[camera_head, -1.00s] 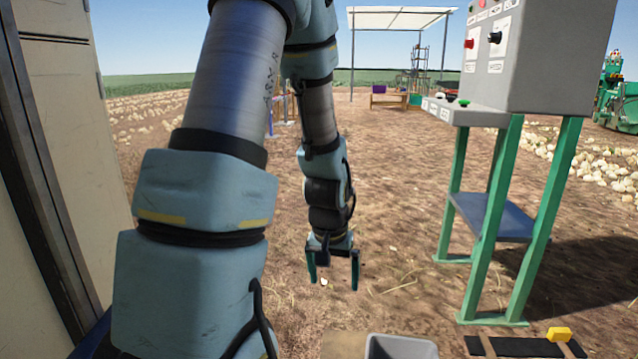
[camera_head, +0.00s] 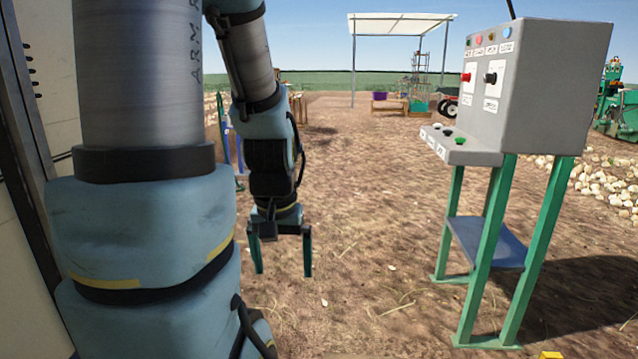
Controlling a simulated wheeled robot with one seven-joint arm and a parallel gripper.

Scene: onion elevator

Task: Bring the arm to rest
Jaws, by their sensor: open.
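My gripper (camera_head: 282,262) hangs below my arm, left of the middle of the view, with its two green fingers pointing down. The fingers are spread apart and nothing is between them. Only bare brown soil shows behind and under them. My arm (camera_head: 140,190) fills the left part of the view and bends down to the gripper.
A grey control box (camera_head: 535,85) with buttons and knobs stands on green legs (camera_head: 490,255) to the right, apart from my gripper. A pale wall (camera_head: 50,100) is close on the left. Open soil (camera_head: 370,250) lies between arm and stand. A canopy (camera_head: 402,24) stands far back.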

